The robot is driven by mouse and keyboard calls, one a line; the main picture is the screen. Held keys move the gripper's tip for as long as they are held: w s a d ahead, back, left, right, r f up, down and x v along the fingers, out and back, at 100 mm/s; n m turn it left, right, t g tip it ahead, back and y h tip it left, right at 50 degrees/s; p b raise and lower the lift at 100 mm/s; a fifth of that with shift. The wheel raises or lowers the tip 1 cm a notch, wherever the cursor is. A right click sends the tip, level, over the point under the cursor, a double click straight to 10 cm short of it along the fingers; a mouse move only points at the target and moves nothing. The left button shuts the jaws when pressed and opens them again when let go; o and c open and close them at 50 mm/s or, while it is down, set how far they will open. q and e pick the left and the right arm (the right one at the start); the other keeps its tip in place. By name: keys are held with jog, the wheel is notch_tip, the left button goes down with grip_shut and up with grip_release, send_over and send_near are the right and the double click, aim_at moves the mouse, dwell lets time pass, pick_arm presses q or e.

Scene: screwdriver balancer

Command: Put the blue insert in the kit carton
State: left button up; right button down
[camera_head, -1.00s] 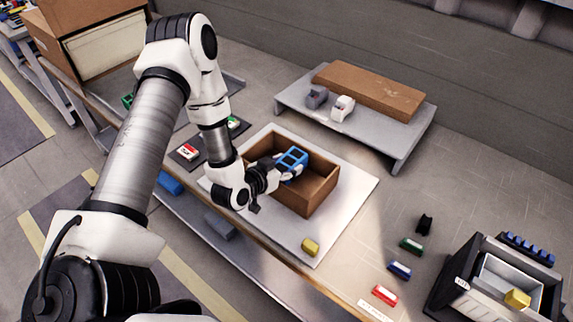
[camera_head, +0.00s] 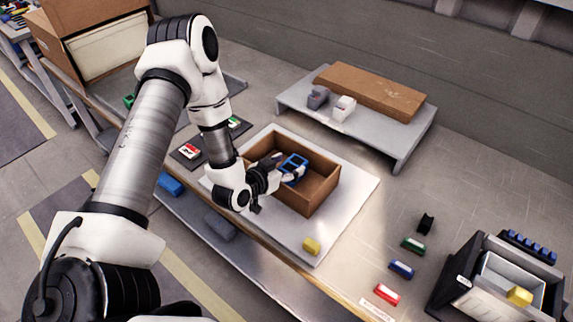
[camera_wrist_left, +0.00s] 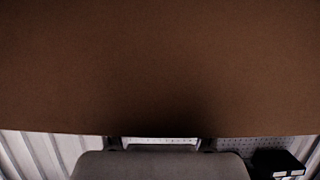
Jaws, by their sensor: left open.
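The kit carton (camera_head: 318,195) is an open brown box on a pale mat on the bench, in the middle of the head view. The blue insert (camera_head: 295,161), a small frame with openings, is inside the carton's outline towards its far left side. My left gripper (camera_head: 290,172) reaches in over the near left wall and is open right at the insert. I cannot tell whether its fingers still touch the insert or whether the insert rests on the carton floor. The left wrist view is mostly filled by a plain brown surface. My right gripper is not in view.
A yellow block (camera_head: 312,246) lies on the mat's front corner. Red (camera_head: 387,294), blue (camera_head: 401,269) and green (camera_head: 413,245) pieces lie to the right, beside a dark bin (camera_head: 465,284). A grey raised shelf (camera_head: 404,142) stands behind the carton.

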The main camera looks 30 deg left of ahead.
pick_arm(q)
jog(key=shift+s+d+f, duration=0.1)
jog(key=shift+s+f, duration=0.2)
jog(key=shift+f, duration=0.15)
jog(key=shift+r+p, duration=0.45)
jog(key=shift+p, duration=0.1)
jog(key=shift+s, duration=0.2)
jog(key=r+p+v, duration=0.1)
jog(key=v, duration=1)
jog(key=shift+w+p, duration=0.2)
jog(key=shift+p, duration=0.15)
